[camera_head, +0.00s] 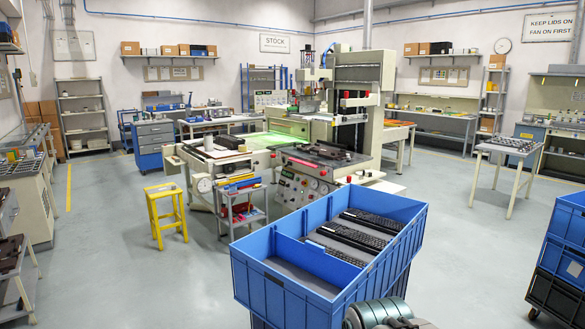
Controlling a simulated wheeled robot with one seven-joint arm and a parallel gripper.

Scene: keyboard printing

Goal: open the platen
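The large cream printing machine (357,100) stands in the middle of the room. A dark flat bed (305,154) with small parts on it sits at its front, above a panel of gauges and knobs (298,187). I cannot tell which part is the platen or whether it is open. A green-lit surface (252,141) lies to the left of the bed. A grey rounded part at the bottom edge looks like part of my arm; no gripper fingers show, and it is well in front of the machine.
A blue crate (297,289) with black keyboards (352,239) stands between me and the machine. A yellow stool (166,214) and a small cart (241,210) stand left of the machine. More blue crates (570,262) are at right. Open floor (462,235) lies between.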

